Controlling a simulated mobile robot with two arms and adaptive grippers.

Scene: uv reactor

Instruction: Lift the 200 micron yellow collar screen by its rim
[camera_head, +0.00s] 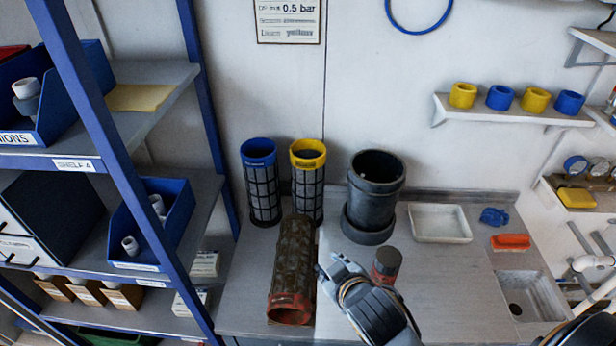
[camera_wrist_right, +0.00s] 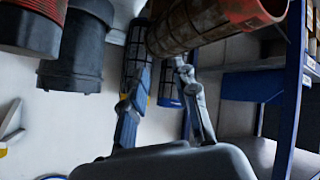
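The yellow collar screen (camera_head: 308,190) stands upright at the back of the bench, against the wall. It is a dark mesh cylinder with a yellow rim (camera_head: 308,152) on top. In the right wrist view, which looks inverted, its mesh (camera_wrist_right: 138,58) shows beyond my fingers, partly hidden. My right gripper (camera_head: 330,268) is in front of it and to its right, apart from it, beside a dirty screen. In the right wrist view the right gripper (camera_wrist_right: 161,70) has its fingers apart with nothing held between them. My left gripper is not in view.
A blue collar screen (camera_head: 260,185) stands just left of the yellow one. A brown, dirty red-collared screen (camera_head: 292,265) lies in front of it. Blue-posted shelving (camera_head: 130,200) bounds the left.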

